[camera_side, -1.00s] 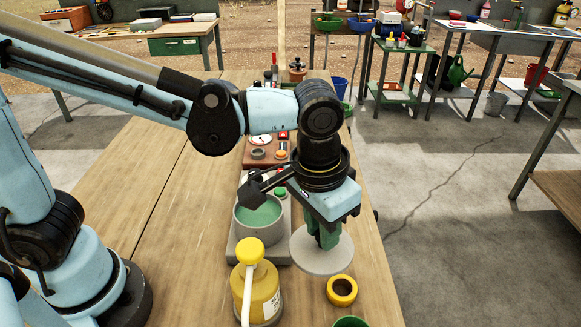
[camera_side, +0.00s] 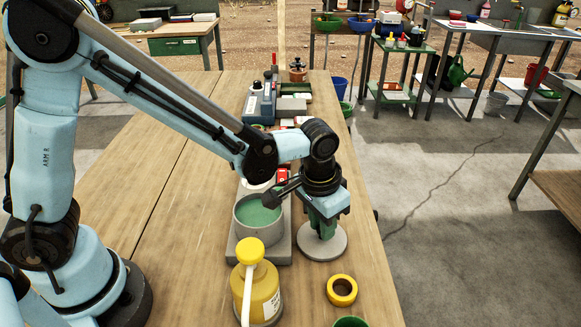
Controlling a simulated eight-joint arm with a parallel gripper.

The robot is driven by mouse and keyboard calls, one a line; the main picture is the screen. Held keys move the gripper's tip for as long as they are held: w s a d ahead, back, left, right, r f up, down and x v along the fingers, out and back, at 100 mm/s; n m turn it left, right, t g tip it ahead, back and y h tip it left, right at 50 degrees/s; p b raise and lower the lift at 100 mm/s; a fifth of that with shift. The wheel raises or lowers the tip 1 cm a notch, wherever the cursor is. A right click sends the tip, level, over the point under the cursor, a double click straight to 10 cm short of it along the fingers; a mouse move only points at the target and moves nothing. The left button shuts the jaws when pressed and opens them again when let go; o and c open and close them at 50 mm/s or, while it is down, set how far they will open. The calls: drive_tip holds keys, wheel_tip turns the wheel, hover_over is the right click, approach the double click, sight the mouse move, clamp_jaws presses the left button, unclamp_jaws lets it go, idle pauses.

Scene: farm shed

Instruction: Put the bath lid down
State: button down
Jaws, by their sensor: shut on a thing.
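The bath lid (camera_side: 335,250) is a flat pale grey disc, low at the right side of the wooden table, just right of the bath. My gripper (camera_side: 323,227), with green fingers, points down over the lid and is shut at its middle. The lid's knob or handle is hidden between the fingers. The lid looks level and at or very near the table top; I cannot tell whether it touches. The bath (camera_side: 241,229) is a grey round pot with green liquid, open on top, on a grey base.
A yellow pump bottle (camera_side: 262,293) stands in front of the bath. A yellow ring (camera_side: 342,290) lies in front of the lid, and a green container rim (camera_side: 350,322) is at the bottom edge. Boxes and devices (camera_side: 262,105) line the table behind. The table's right edge is close to the lid.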

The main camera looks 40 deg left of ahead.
sight(315, 241)
drive_tip(key=shift+f, duration=0.1)
drive_tip(key=c, duration=1)
unclamp_jaws()
drive_tip(key=shift+o, duration=0.2)
wheel_tip(315, 241, up, 12)
drive_tip(key=s+f, duration=0.1)
drive_tip(key=s+a+n+t, duration=0.1)
drive_tip(key=s+a+t, duration=0.2)
drive_tip(key=a, duration=0.4)
drive_tip(key=s+a+n+t, duration=0.1)
drive_tip(key=s+a, duration=0.3)
drive_tip(key=a, duration=0.4)
drive_tip(key=shift+s+a+r+t, duration=0.2)
drive_tip(key=shift+a+r+t, duration=0.1)
drive_tip(key=shift+t, duration=0.6)
